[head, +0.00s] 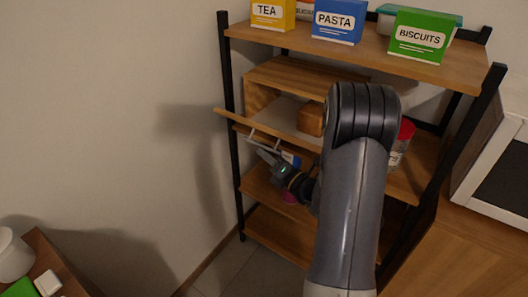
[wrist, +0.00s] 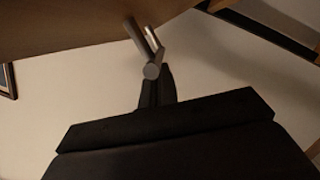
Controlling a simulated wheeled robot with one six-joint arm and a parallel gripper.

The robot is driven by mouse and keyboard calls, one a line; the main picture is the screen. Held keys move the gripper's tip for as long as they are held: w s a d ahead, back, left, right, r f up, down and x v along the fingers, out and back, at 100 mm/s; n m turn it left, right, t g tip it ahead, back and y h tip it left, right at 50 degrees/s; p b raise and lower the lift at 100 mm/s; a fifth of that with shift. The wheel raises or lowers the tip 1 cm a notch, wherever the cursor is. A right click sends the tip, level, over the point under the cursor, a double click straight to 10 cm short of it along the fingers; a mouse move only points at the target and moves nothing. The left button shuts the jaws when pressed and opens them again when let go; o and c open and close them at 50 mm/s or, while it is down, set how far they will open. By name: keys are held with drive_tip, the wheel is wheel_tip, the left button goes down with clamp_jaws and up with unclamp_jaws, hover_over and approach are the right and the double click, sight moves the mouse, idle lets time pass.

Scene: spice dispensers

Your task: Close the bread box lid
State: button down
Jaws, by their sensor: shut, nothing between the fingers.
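The wooden bread box (head: 290,72) stands on the shelf below the top one. Its front lid (head: 262,125) is open, swung down and sticking out forward, with a brown loaf (head: 309,119) showing inside. A pale metal bar handle (head: 263,142) hangs under the lid. My gripper (head: 262,154) is shut and empty, below the lid at the handle. In the wrist view the lid's face (wrist: 75,22) fills the top left, and the handle (wrist: 146,42) shows right at the tip of my gripper (wrist: 154,78). I cannot tell whether they touch.
Tea (head: 272,14), pasta (head: 338,22) and biscuits (head: 418,36) boxes stand on the top shelf. A red-lidded jar (head: 403,142) is right of the bread box. Dark rack posts (head: 228,80) frame the shelves. The wall (head: 110,100) lies left; my arm hides the rack's middle.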

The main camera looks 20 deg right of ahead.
drive_tip(key=w+d+r+m+p, duration=0.1)
drive_tip(key=r+m+p, duration=0.1)
drive_tip(key=r+p, duration=0.1)
drive_tip(key=w+d+r+m+h+p, duration=0.1)
drive_tip(key=d+r+m+p, duration=0.1)
drive_tip(key=p, duration=0.4)
drive_tip(key=w+d+r+m+g+p, duration=0.1)
drive_tip(key=w+d+r+m+p, duration=0.1)
drive_tip(key=r+m+p, duration=0.1)
drive_tip(key=shift+d+r+m+p, duration=0.2)
drive_tip(key=shift+r+m+p, duration=0.25)
drive_tip(key=shift+p, duration=0.75)
drive_tip(key=shift+w+d+r+m+h+p, duration=0.4)
drive_tip(key=shift+d+m+p, duration=0.3)
drive_tip(key=shift+p, duration=0.4)
drive_tip(key=shift+w+d+m+g+p, duration=0.25)
drive_tip(key=shift+w+d+g+p, duration=0.05)
drive_tip(key=shift+w+d+p, duration=0.1)
drive_tip(key=shift+s, duration=0.1)
